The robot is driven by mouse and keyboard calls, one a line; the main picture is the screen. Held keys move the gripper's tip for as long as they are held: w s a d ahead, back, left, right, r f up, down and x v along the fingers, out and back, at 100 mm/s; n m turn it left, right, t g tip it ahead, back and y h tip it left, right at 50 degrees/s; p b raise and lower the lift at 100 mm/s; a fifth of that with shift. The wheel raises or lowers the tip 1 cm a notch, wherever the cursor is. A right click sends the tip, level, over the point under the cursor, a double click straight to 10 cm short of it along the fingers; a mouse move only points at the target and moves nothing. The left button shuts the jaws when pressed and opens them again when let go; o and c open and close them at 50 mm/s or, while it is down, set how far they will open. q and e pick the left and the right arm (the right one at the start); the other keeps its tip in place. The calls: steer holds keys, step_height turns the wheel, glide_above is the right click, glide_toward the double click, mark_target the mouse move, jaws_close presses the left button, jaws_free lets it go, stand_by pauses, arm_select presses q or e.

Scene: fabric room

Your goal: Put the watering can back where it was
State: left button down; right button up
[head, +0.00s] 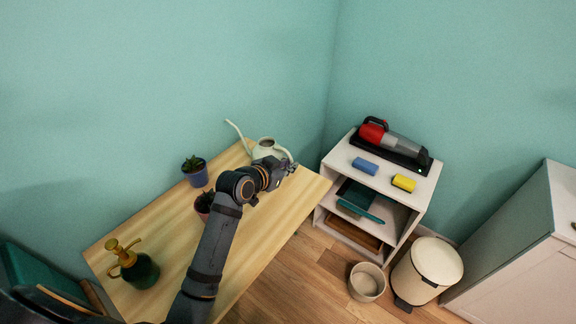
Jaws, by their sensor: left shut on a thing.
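A white watering can (264,146) with a long thin spout stands at the far right end of the wooden table (262,237), close to the wall. Its spout points up and to the left. My left gripper (290,166) is at the can's right side, where its handle is, and is shut on the watering can. The gripper and wrist hide the can's lower part, so I cannot tell whether its base touches the table. My right gripper is not in view.
A potted plant in a blue pot (196,173) and another in a dark red pot (205,203) stand near my arm. A green and brass sprayer (136,266) is at the front left.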

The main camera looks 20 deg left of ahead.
arm_select(q)
steer(key=c, duration=1.6)
jaws_free()
steer(key=shift+w+f, duration=0.15)
steer(key=shift+f, duration=0.05)
steer(key=shift+o, duration=1)
steer(key=shift+r, duration=0.4)
steer(key=p+v, duration=0.9)
steer(key=v, duration=0.2)
steer(key=shift+s, duration=0.4)
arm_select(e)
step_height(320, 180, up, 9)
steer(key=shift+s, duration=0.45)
arm_select(q)
steer(key=shift+a, duration=0.1)
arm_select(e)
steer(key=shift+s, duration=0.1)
